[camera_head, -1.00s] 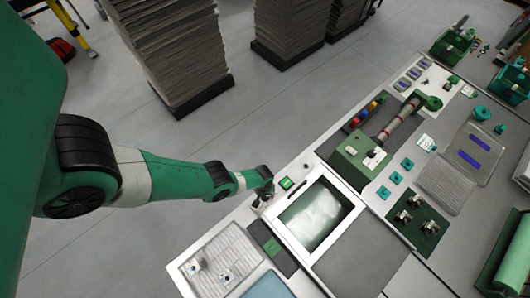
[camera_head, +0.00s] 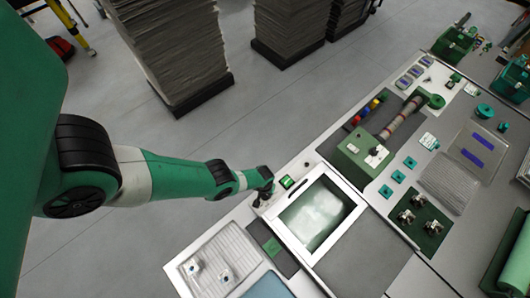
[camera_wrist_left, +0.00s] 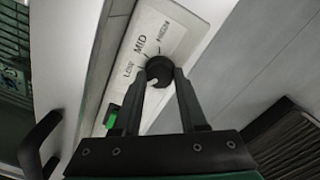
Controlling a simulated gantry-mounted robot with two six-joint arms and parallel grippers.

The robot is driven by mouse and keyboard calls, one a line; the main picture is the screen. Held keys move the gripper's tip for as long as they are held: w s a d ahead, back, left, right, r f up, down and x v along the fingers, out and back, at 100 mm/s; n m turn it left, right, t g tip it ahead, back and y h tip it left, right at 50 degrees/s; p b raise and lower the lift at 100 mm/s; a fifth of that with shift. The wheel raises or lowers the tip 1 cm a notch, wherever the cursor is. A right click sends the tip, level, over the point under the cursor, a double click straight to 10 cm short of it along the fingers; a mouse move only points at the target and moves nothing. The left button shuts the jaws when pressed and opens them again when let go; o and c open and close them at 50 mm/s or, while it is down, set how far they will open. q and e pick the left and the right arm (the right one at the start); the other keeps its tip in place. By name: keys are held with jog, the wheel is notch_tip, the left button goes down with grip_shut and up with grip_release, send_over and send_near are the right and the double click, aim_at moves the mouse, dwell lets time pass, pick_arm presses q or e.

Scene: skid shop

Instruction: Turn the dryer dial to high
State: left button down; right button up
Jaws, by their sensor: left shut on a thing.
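The dryer dial (camera_wrist_left: 158,70) is a round black knob in the left wrist view. It sits on a white plate (camera_wrist_left: 140,48) printed LOW, MID and what looks like HIGH. A small pale mark shows at the knob's lower left edge; I cannot tell which setting it selects. My left gripper (camera_wrist_left: 160,78) is shut on the dial, one finger on each side. My right gripper is not in view.
A black handle (camera_wrist_left: 40,140) stands close by in the wrist view. A ribbed tray (camera_head: 220,262) lies left of the dryer. Paper stacks (camera_head: 172,50) stand behind the bench.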

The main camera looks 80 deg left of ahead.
pick_arm(q)
jog(key=shift+m, duration=0.3)
jog(key=m+b, duration=0.1)
jog(key=m, duration=1)
jog(key=shift+m+b, duration=0.3)
jog(key=m, duration=1.1)
jog(key=shift+m, duration=0.4)
jog(key=shift+c, duration=2.2)
grip_release()
